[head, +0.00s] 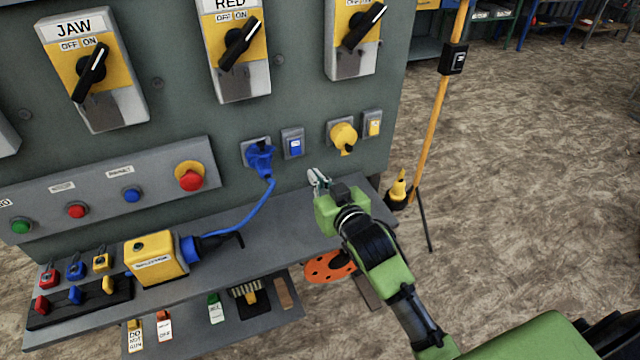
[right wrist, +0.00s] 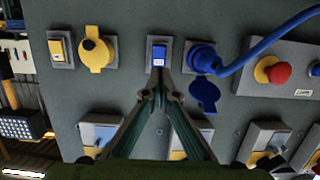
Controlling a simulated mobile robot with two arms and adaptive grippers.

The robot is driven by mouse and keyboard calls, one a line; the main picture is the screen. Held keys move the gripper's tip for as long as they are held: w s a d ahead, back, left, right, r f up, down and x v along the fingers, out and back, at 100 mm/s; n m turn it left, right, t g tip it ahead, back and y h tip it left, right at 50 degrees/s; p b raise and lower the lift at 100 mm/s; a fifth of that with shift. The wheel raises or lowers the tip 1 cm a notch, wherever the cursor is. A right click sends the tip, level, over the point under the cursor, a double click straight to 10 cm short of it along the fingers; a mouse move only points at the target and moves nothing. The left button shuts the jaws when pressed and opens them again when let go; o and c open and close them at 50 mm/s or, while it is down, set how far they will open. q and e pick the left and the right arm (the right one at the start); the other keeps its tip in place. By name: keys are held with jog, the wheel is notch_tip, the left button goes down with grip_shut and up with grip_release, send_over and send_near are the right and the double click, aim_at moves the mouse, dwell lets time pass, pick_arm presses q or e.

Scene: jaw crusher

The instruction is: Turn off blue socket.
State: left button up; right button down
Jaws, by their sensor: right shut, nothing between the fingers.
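The blue socket (head: 260,157) is on the grey-green panel with a blue plug and cable in it; it also shows in the right wrist view (right wrist: 203,58). Its blue rocker switch (head: 293,144) sits just to its right in the head view. In the right wrist view the blue switch (right wrist: 159,55) is straight ahead of my fingertips. My right gripper (head: 318,179) is shut and empty, below and to the right of the switch in the head view. It looks close to the panel, but I cannot tell the exact gap. My left gripper is not in view.
A yellow socket (head: 343,137) and yellow switch (head: 373,124) are right of the blue switch. A red button (head: 190,177) is at left. The blue cable (head: 245,216) runs down to a yellow box (head: 155,257) on the grey shelf (head: 285,235). Rotary switches are above.

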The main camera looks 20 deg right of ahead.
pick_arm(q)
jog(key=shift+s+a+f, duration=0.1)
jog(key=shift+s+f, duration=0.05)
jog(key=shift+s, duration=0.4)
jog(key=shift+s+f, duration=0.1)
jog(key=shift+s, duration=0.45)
pick_arm(e)
jog(key=shift+v, duration=1)
jog(key=shift+f, duration=0.1)
